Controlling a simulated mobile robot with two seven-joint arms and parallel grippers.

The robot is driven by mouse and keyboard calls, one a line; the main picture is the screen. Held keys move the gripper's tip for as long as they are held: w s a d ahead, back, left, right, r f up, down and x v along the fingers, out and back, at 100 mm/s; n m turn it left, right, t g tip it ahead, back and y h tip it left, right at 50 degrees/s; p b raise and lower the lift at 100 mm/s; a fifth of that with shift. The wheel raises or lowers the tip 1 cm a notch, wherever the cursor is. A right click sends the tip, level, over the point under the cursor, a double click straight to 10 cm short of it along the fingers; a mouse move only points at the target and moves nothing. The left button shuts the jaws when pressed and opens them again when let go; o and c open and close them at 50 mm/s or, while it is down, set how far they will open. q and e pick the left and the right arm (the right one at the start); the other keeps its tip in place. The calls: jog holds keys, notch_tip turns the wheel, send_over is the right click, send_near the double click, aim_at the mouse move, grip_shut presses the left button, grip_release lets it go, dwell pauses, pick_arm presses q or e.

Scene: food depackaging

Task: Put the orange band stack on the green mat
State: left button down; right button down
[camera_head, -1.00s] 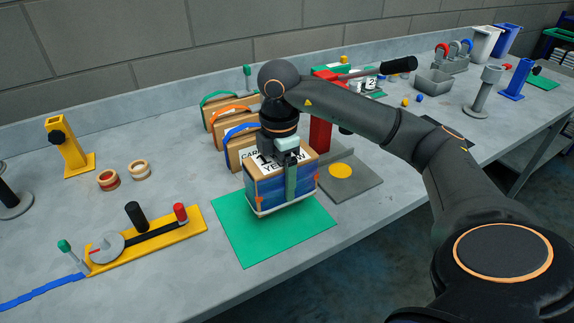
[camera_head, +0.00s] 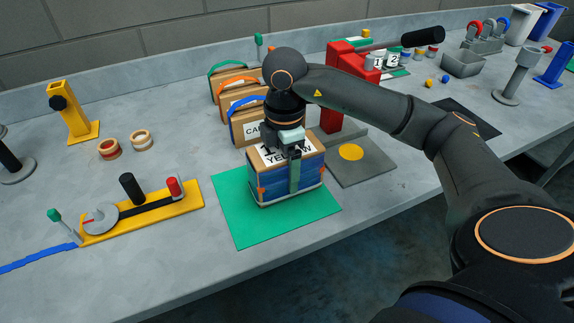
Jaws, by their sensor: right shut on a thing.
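My right gripper (camera_head: 290,157) is shut on the top of a boxy stack (camera_head: 272,185) with a brown cardboard top, a white label reading "YELLOW", blue sides and small orange pieces at its edges. The stack is upright over the middle of the green mat (camera_head: 240,232), seemingly resting on it; any small gap underneath cannot be told. Behind it stand brown cartons with an orange band (camera_head: 246,100), a green band (camera_head: 226,66) and a blue band (camera_head: 243,105). The held stack and my arm partly hide the blue-banded one. My left gripper is not in view.
A grey plate with a yellow disc (camera_head: 351,152) lies right of the mat, beside a red press (camera_head: 343,67). A yellow fixture (camera_head: 150,211) lies to the left, with two tape rolls (camera_head: 140,140) behind it. The bench between is clear.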

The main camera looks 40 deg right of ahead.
grip_release()
jog(key=shift+f, duration=0.1)
notch_tip(320, 180, up, 6)
jog(key=p, duration=0.5)
notch_tip(320, 180, up, 5)
jog(key=shift+f, duration=0.15)
jog(key=shift+r, duration=0.8)
jog(key=shift+s, duration=0.1)
